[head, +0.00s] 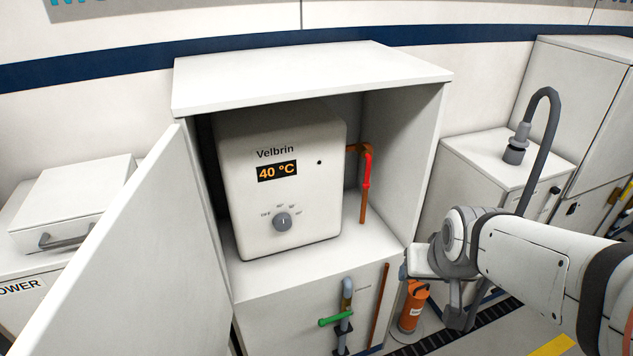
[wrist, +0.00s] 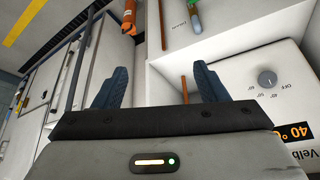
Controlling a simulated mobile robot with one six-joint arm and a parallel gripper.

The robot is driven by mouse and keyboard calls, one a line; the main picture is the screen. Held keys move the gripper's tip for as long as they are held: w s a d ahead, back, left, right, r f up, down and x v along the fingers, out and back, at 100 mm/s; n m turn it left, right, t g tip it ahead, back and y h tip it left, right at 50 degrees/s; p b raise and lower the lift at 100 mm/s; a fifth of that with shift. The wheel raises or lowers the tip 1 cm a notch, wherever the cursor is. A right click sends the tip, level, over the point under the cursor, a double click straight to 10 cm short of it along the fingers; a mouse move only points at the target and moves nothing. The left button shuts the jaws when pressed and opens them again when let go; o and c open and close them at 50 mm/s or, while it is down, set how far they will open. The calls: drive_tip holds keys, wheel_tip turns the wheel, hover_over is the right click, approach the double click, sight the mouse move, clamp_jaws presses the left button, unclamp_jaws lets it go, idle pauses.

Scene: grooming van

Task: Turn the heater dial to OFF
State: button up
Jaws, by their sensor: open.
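The heater (head: 280,185) is a white box marked Velbrin inside an open cabinet, and its display (head: 277,171) reads 40 °C. Its grey round dial (head: 282,221) sits low on the front, with OFF printed at its left and several other marks around its top and right. The dial also shows at the right of the wrist view (wrist: 267,78). I cannot tell clearly which mark it points to. My gripper (wrist: 158,85) is open and empty, its two dark fingers apart. In the head view it is right of the cabinet, clear of the dial, its fingers mostly hidden.
The cabinet door (head: 140,265) stands open at the left. A red-handled pipe (head: 366,172) is right of the heater, and a green-handled valve (head: 336,319) is below. An orange cylinder (head: 412,306) stands on the floor. A grey hose (head: 545,140) rises behind my arm.

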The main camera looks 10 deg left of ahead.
drive_tip(key=w+a+f+n+t+y+b, duration=0.1)
drive_tip(key=w+a+f+n+t+b, duration=0.15)
drive_tip(key=w+a+f, duration=0.45)
drive_tip(key=n+t+y+b, duration=0.3)
drive_tip(key=t+y+b, duration=0.3)
drive_tip(key=t+y, duration=0.2)
approach(284, 224)
drive_tip(key=w, duration=0.1)
drive_tip(key=x, duration=0.7)
drive_tip(key=shift+w+a, duration=0.15)
drive_tip(key=shift+a, duration=0.3)
drive_tip(key=c, duration=1)
